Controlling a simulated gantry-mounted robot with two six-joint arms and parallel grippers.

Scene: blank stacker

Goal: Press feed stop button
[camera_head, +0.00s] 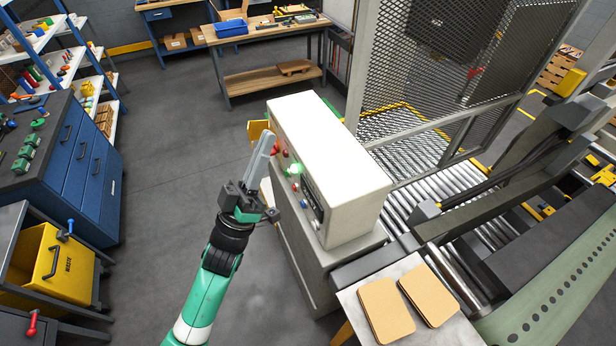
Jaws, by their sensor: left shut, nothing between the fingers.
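The grey-white control box (335,160) stands on a grey cabinet right of centre. Its left-facing panel carries a row of small buttons. A red button (275,149) is at the far end, close to my fingertips. Labels are too small to read, so I cannot tell which button is the feed stop. My left gripper (268,142) is shut and empty, its fingers pointing up beside the far end of the panel. Contact with the red button cannot be told. My right gripper is out of view.
A roller conveyor (410,178) and mesh cage (440,90) lie behind and right of the box. Two tan blanks (386,310) rest on a plate in front. Blue drawers (75,170) and a yellow bin (62,262) stand left. The floor between (170,150) is clear.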

